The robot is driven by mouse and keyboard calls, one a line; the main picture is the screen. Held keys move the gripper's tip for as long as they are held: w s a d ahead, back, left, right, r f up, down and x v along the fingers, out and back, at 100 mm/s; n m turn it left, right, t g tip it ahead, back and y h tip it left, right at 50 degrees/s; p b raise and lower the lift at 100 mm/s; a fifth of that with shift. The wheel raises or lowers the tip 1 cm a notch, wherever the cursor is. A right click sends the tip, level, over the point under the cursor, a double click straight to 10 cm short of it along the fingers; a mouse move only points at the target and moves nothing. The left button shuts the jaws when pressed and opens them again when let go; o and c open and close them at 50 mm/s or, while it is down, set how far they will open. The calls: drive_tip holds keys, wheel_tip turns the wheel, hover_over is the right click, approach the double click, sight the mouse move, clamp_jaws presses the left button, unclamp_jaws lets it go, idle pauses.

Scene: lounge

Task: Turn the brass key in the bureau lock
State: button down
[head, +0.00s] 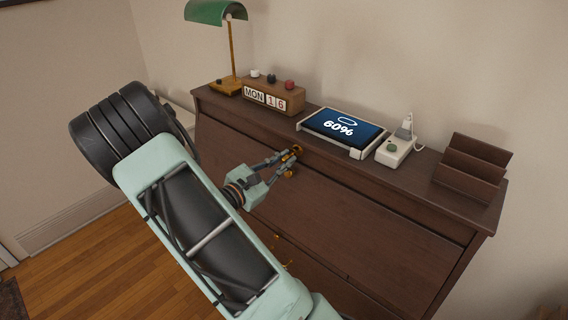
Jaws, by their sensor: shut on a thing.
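The bureau (370,225) is dark brown wood with a sloping front, and it fills the right half of the head view. The brass key (297,149) shows as a small gold shape near the top edge of the bureau's front. My gripper (290,160) is at the key, with its fingers closed on it. A second small brass piece (289,173) shows just below the fingertips; I cannot tell whether it is part of the lock. The keyhole and the key's shaft are too small or hidden to make out.
On the bureau top stand a green lamp (216,12), a calendar block (273,97), a tablet showing 60% (342,130), a white box with a plug (394,150) and a wooden letter rack (470,168). The tablet is close behind my gripper. Wooden floor (90,260) lies at the left.

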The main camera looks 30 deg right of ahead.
drive_tip(key=shift+d+r+m+b, duration=0.1)
drive_tip(key=shift+m+b, duration=0.6)
drive_tip(key=shift+m+b, duration=1.2)
drive_tip(key=shift+b, duration=0.35)
drive_tip(key=shift+w+r+m+b, duration=0.1)
drive_tip(key=shift+m+b, duration=0.2)
drive_tip(key=shift+d+m+b, duration=0.1)
drive_tip(key=shift+m+b, duration=1.3)
drive_tip(key=shift+b, duration=0.6)
drive_tip(key=shift+r, duration=0.15)
